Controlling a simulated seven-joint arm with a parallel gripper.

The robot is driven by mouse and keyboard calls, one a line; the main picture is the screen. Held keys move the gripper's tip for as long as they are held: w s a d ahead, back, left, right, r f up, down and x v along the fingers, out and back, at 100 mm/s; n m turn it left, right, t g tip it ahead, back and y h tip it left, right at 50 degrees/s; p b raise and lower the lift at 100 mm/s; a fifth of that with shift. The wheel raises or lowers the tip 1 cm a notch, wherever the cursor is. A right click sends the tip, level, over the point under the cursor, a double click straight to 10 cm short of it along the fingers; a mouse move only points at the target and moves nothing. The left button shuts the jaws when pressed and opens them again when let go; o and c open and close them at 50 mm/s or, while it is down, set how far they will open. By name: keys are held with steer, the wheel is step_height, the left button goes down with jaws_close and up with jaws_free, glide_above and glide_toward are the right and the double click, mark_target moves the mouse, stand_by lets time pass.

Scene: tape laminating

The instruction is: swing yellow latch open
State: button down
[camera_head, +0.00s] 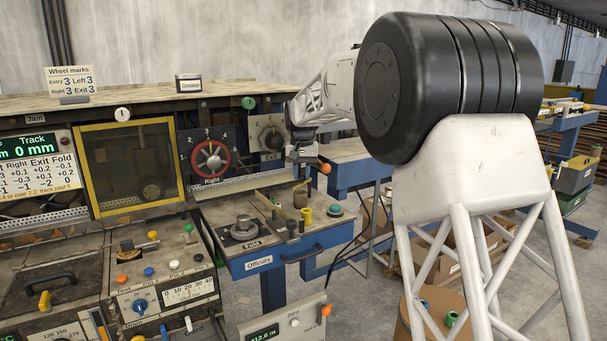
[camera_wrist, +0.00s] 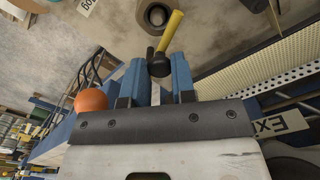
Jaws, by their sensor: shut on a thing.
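My gripper (camera_wrist: 156,76) reaches down at the bench's right part, and its blue fingers show in the wrist view. The fingers are closed on the dark end of a yellow-handled piece (camera_wrist: 170,32), which I take to be the yellow latch. Its yellow bar extends away beyond the fingertips. In the head view my gripper (camera_head: 302,176) is small, above the blue bench, and I cannot make out the held piece there. Whether the latch has swung cannot be told.
An orange ball knob (camera_wrist: 91,100) is close beside my gripper; it also shows in the head view (camera_head: 325,168). A yellow-framed guard (camera_head: 131,207) stands left, with a red handwheel (camera_head: 210,158) beside it. A perforated strip (camera_wrist: 262,70) lies right in the wrist view.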

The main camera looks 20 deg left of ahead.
steer(key=shift+w+a+m, duration=0.15)
steer(key=shift+a+m, duration=0.05)
steer(key=shift+m, duration=0.45)
steer(key=shift+w+a+m, duration=0.1)
steer(key=shift+a+m, duration=0.1)
steer(key=shift+m, duration=0.45)
steer(key=c, duration=0.9)
jaws_free()
steer(key=shift+c, duration=0.2)
steer(key=shift+r, duration=0.1)
steer(key=shift+r, duration=1.65)
steer(key=s+d, duration=0.3)
steer(key=s, duration=0.4)
steer(key=s+d+r, duration=0.1)
steer(key=s+d, duration=0.3)
steer(key=s, duration=0.3)
steer(key=shift+s+r, duration=0.2)
steer(key=shift+r, duration=0.05)
